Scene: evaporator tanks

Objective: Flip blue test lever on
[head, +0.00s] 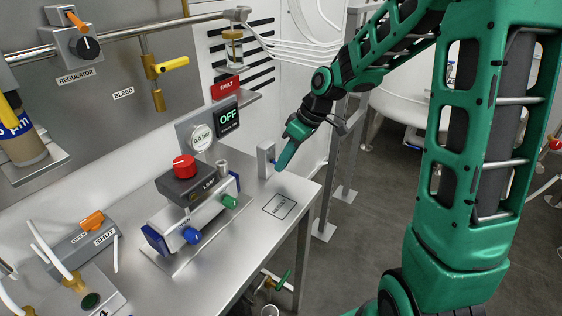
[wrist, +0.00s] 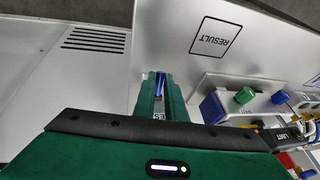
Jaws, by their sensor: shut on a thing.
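The blue test lever (wrist: 160,84) shows as a narrow blue strip between my two green fingers in the wrist view. My gripper (wrist: 159,92) is shut on it, with the fingers close on both sides. Part of a label reading "ES" shows just below the lever, between the fingers. In the head view my gripper (head: 282,164) points down and left, beside a small grey switch box (head: 266,159) at the back right of the bench. The fingers hide most of the lever there. A black display (head: 227,118) reads OFF.
Left of my gripper stands a limit unit with a red knob (head: 184,164), blue knob (head: 192,235) and green knob (head: 229,201). A pressure gauge (head: 200,138) reads 0.0 bar. The RESULT square (head: 279,206) is bare. The bench's right edge is close by.

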